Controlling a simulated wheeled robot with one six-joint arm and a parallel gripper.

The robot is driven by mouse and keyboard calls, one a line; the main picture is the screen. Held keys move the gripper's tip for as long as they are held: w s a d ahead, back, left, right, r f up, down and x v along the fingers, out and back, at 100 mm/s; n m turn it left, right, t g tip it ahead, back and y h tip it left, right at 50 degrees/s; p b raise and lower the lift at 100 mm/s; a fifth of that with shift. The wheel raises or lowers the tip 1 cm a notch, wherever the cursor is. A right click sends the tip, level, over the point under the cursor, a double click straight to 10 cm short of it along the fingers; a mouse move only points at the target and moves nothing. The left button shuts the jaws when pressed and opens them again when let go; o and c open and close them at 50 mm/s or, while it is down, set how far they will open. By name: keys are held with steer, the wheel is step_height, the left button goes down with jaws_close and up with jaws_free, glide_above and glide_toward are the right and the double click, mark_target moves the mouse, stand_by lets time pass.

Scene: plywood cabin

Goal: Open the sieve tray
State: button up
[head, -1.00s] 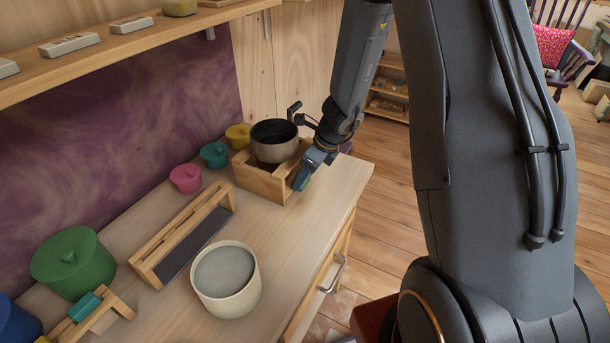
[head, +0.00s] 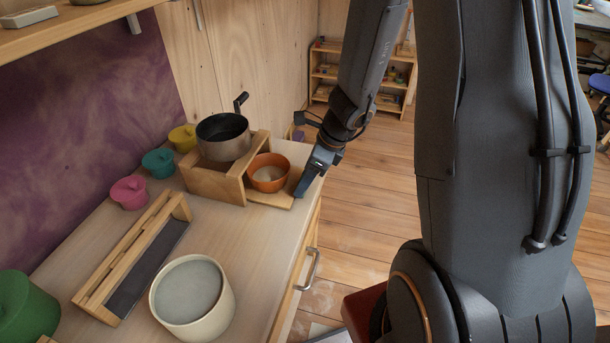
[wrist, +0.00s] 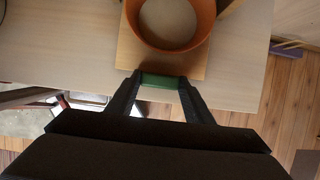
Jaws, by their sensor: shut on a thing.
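The sieve tray (head: 272,199) is a light wooden board sticking out of the wooden stand (head: 215,184) that bears a dark pot (head: 223,137). An orange bowl (head: 268,173) with something pale inside stands on the tray; it also shows in the wrist view (wrist: 207,22). In the wrist view, my gripper (wrist: 161,84) is shut on the green handle (wrist: 160,81) at the tray's (wrist: 190,67) front edge. In the head view, my gripper (head: 301,192) is at the tray's outer end, and the handle is hidden there.
A cream pot (head: 226,301) and a long wooden rack (head: 125,250) stand nearer on the counter. A drawer handle (head: 308,269) juts from the counter front.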

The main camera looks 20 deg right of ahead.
steer(key=o, duration=1.5)
steer(key=p+v, duration=0.1)
steer(key=v, duration=0.7)
steer(key=s+a+r+n+h+b, duration=0.1)
steer(key=s+n, duration=0.4)
steer(key=n, duration=0.7)
steer(key=s+a+r+n+g+h+b, duration=0.1)
steer(key=s+n, duration=0.4)
steer(key=n, duration=0.8)
steer(key=shift+a+h, duration=0.5)
steer(key=shift+h, duration=0.3)
